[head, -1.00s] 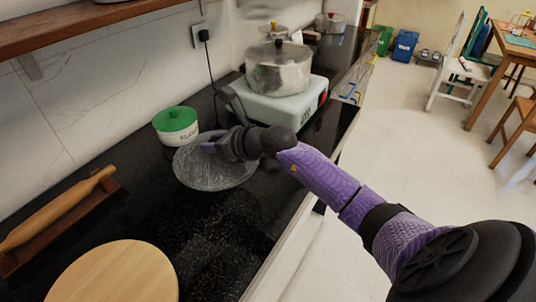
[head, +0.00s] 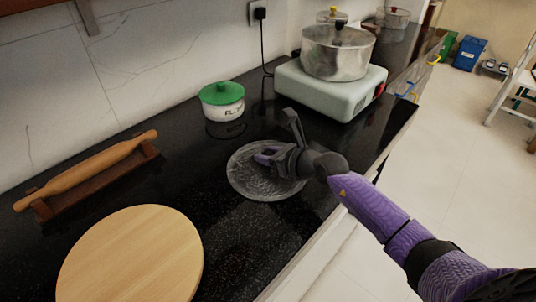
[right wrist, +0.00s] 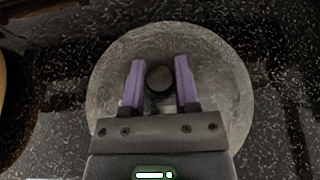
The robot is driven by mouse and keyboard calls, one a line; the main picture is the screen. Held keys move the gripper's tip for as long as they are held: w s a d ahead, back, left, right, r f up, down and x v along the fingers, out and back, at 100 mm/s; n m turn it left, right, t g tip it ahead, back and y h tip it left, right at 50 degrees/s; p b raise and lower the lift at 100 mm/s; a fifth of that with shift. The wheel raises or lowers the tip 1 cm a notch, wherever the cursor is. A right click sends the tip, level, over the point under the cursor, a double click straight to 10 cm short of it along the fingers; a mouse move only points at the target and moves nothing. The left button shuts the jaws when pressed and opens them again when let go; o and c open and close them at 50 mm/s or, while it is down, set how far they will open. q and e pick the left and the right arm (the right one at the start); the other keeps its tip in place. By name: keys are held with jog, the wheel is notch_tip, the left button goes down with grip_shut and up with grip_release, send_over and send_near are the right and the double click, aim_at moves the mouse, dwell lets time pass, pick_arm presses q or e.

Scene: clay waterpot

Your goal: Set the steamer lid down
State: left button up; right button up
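The steamer lid (head: 262,192) is a round, grey, translucent disc. In the head view it lies low and about level over the dark counter, at or very near its surface; I cannot tell if it touches. My right gripper (head: 265,155) reaches in over the lid from the right. In the right wrist view the lid (right wrist: 225,75) fills the middle, and its black knob (right wrist: 159,78) sits between the two purple fingers of my right gripper (right wrist: 160,62). My left gripper is not in view.
A green-lidded flour pot (head: 222,102) stands behind the lid. A pale stove (head: 330,88) with a metal pot (head: 338,52) is at the back right. A round wooden board (head: 132,258) and a rolling pin (head: 85,170) on its stand are at left. Counter between board and lid is clear.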

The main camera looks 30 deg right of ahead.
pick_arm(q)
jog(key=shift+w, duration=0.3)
pick_arm(e)
jog(key=o, duration=0.4)
jog(key=shift+c, duration=0.2)
jog(key=shift+r, duration=0.1)
jog(key=shift+s+d+r+p, duration=0.1)
jog(key=shift+s+r+p, duration=0.1)
jog(key=shift+r+p, duration=0.1)
jog(key=p+v, duration=0.4)
jog(key=v, duration=0.6)
jog(key=shift+s, duration=0.3)
jog(key=shift+s+d+r, duration=0.1)
jog(key=shift+s+d, duration=0.1)
jog(key=shift+s, duration=0.15)
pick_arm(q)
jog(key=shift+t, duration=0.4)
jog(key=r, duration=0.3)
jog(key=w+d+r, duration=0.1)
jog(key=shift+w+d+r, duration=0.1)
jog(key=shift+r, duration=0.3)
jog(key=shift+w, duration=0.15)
